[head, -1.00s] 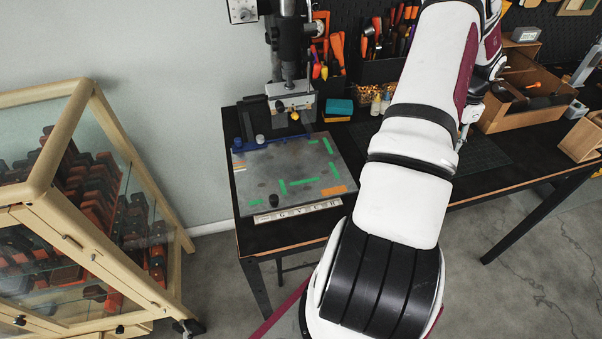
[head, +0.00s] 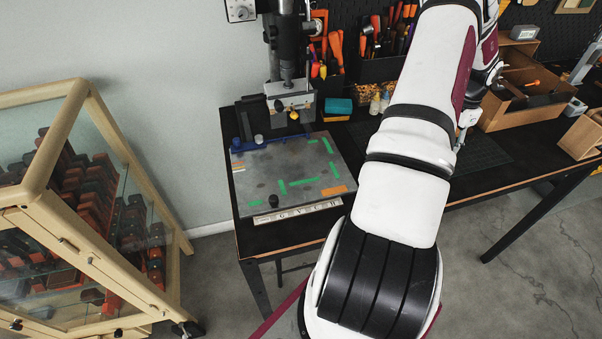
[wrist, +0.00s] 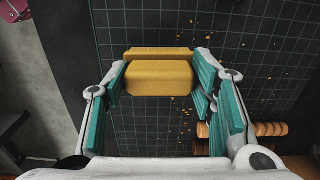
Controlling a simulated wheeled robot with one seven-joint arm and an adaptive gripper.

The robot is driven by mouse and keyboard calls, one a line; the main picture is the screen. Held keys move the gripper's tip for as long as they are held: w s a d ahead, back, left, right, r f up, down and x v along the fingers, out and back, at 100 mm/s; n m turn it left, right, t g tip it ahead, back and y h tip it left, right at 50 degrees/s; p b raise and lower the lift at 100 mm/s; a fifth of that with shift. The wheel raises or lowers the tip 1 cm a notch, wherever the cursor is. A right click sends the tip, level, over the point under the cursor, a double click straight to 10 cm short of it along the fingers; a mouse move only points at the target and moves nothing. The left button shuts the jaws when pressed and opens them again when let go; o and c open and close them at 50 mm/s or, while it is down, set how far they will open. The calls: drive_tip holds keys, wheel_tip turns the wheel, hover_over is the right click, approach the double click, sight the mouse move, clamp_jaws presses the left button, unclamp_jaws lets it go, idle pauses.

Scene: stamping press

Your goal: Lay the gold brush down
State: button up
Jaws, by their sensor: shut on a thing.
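The gold brush (wrist: 160,78) shows in the wrist view as a yellow block with a second yellow strip along its far side. My gripper (wrist: 160,84) has its teal-padded fingers shut on it, one finger on each side. A dark mat with a pale grid (wrist: 145,128) lies below the brush. I cannot tell from this angle whether the brush touches the mat. In the head view my arm hides the brush, and the dark mat (head: 480,148) shows beside my arm on the bench.
Small orange crumbs lie scattered on the mat. A ridged brown thing (wrist: 268,130) lies right of my gripper in the wrist view. A wooden crate (head: 505,112) stands right of my arm. The press (head: 289,95) and its metal plate (head: 265,178) stand to the left.

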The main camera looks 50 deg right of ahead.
drive_tip(key=shift+f+b, duration=0.35)
drive_tip(key=shift+f, duration=0.6)
drive_tip(key=shift+f, duration=0.1)
drive_tip(key=o, duration=1.2)
wheel_tip(320, 180, up, 12)
